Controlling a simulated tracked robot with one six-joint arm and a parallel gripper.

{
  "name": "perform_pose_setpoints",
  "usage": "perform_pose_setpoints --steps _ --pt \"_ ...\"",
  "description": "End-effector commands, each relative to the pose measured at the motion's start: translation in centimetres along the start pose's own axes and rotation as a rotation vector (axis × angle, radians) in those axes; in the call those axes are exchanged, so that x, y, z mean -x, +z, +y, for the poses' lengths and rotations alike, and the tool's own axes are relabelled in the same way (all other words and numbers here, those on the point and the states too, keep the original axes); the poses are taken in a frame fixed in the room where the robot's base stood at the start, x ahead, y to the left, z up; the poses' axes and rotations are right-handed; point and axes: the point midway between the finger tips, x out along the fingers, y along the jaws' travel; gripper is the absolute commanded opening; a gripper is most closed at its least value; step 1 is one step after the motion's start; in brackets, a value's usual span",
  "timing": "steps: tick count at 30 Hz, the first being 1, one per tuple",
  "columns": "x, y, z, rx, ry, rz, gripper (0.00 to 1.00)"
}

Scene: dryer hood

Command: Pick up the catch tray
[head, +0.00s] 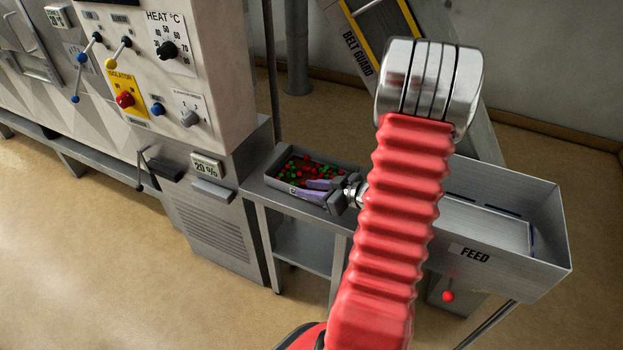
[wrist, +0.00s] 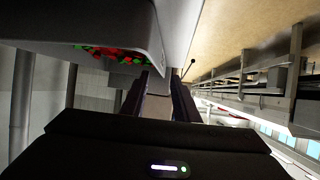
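The catch tray (head: 276,171) is a grey open box with red and green pieces inside. It sits on a metal side table, left of my red arm in the head view. My gripper (head: 314,189) is at its near right side, with one purple-grey finger over the inside and the other by the outer front wall. In the wrist view the tray wall (wrist: 155,38) comes down toward the fingers (wrist: 162,92), which stand apart with a gap between them. Contact with the wall is not clear. The tray rests on the table, level.
The control cabinet (head: 190,75) stands left of the tray. A FEED trough (head: 480,225) is to the right, behind my arm. A yellow-edged belt guard (head: 370,45) rises behind. The side table (head: 262,190) has a lower shelf. The floor in front is clear.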

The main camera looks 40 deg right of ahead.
Motion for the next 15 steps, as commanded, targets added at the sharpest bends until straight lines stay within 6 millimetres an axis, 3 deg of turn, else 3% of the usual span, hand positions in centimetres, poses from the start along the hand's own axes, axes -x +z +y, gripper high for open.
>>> perform_pose_setpoints --steps 7,15 --pt "-3.1 0.1 -0.1 -0.001 -0.003 -0.002 0.28" --pt "-3.6 0.0 -0.1 0.0 -0.001 -0.001 0.28"
